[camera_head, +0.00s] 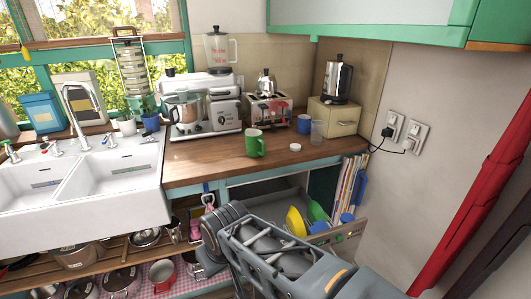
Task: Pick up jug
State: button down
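A clear jug (219,48) with red measuring marks stands upright at the back of the counter, on top of the silver coffee machine. Its handle faces right. My gripper (213,228) is low in the picture, in front of the counter and well below and apart from the jug. My grey arm reaches in from the bottom right. The fingertips do not show clearly, so I cannot tell whether they are open or shut.
A green mug (254,143) and a white lid (295,147) are near the wooden counter's (205,165) front. A toaster (269,109) and a kettle (337,80) stand right of the coffee machine (223,112). A green cabinet (375,30) overhangs the right corner. An open drawer (348,238) juts out below.

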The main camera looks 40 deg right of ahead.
aim_at(254, 145)
jog(key=k, duration=0.3)
jog(key=u, duration=0.85)
jog(key=i, duration=0.65)
jog(key=z, duration=2)
jog(key=i, duration=0.5)
jog(key=u, duration=0.25)
jog(key=k, duration=0.45)
jog(key=u, duration=1.15)
jog(key=i, duration=0.8)
jog(key=z, duration=0.3)
